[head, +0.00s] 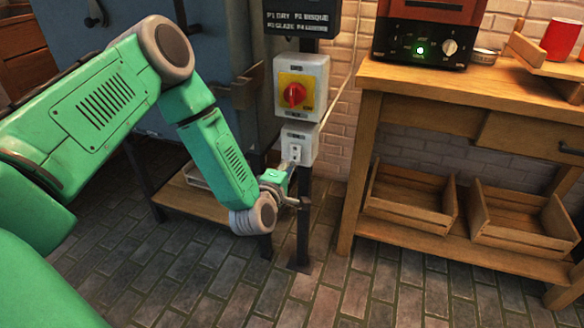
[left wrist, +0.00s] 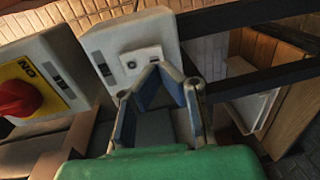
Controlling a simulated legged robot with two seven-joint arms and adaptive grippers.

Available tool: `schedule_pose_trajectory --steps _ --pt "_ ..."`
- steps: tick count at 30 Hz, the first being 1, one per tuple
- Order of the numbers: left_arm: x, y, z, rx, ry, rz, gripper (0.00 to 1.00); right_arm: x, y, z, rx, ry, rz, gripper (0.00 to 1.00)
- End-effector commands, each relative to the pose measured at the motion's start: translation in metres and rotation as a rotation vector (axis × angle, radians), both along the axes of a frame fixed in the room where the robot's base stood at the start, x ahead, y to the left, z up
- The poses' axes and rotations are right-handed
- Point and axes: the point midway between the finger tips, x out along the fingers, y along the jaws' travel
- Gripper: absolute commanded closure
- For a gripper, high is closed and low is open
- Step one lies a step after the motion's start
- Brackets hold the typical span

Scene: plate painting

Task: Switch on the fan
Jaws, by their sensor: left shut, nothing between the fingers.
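A white switch box (head: 299,146) with a small lighter plate and dark slots hangs on a dark post. The box also shows in the left wrist view (left wrist: 112,37), with its small switch plate (left wrist: 140,60) low on its face. My left gripper (head: 289,168) is shut and empty, its fingertips in front of the lower part of this box. In the left wrist view the fingertips (left wrist: 163,66) meet just beside the switch plate and overlap its edge; I cannot tell if they touch it. No fan is recognisable in either view.
Above is a larger box (head: 315,74) with a red rotary knob (head: 294,95) on yellow. A wooden bench (head: 490,85) with crates below stands right, bearing a dark device (head: 430,36) with a green light. A blue-grey cabinet (head: 84,47) stands behind my arm.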

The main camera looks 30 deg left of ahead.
Motion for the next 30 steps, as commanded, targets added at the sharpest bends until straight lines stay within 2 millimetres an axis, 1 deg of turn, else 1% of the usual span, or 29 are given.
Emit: schedule_pose_trajectory --steps 1,3,7,18,20,23,30 --pt "0.007 0.002 -0.002 0.001 -0.003 0.001 1.0 0.0 0.0 -0.004 0.0 0.0 0.0 0.6" --pt "0.014 0.003 -0.003 0.001 -0.002 0.001 1.0 0.0 0.0 -0.006 0.0 0.0 0.0 0.6" --pt "0.021 0.005 -0.003 0.0 -0.001 0.0 1.0 0.0 0.0 -0.008 0.0 0.0 0.0 0.6" --pt "0.023 0.005 -0.003 0.0 -0.001 0.0 1.0 0.0 0.0 -0.008 0.0 0.0 0.0 0.6" --pt "0.023 0.005 -0.004 0.002 -0.007 0.0 1.0 0.0 0.0 -0.01 0.0 0.0 0.0 0.6" --pt "0.026 0.006 -0.008 0.008 -0.034 0.0 1.0 0.0 0.0 -0.018 0.0 0.0 0.0 0.6" --pt "0.027 0.006 -0.004 0.009 -0.039 -0.001 1.0 0.0 0.0 -0.016 0.0 0.0 0.0 0.6"
